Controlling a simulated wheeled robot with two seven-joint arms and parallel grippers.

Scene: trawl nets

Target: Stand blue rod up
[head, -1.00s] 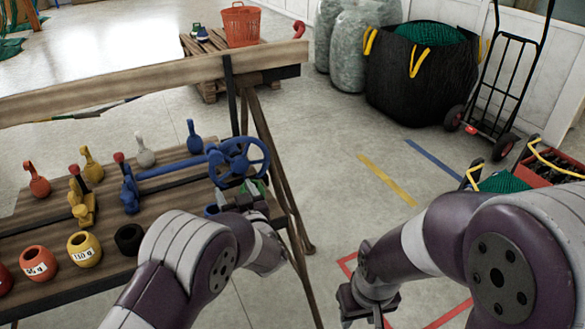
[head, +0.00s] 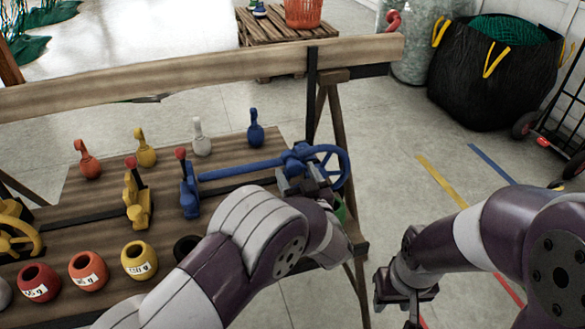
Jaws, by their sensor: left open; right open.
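The blue rod (head: 240,170) lies level across the right part of the wooden bench. Its left end is near a blue stand (head: 189,198) with a red-tipped lever. At its right end is a blue handwheel (head: 340,165) with a hub. My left gripper (head: 303,182) is open at the near side of the hub. My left wrist partly hides it, and I cannot tell whether the fingers touch the blue part. My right gripper (head: 407,308) is open and empty over the floor, right of the bench.
Blue (head: 256,132), white (head: 201,140), yellow (head: 145,150) and red (head: 88,160) hooked weights stand behind the rod. Labelled pots (head: 139,260) line the near side. A yellow stand (head: 137,205) is to the left. A wooden rail (head: 180,75) runs behind the bench.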

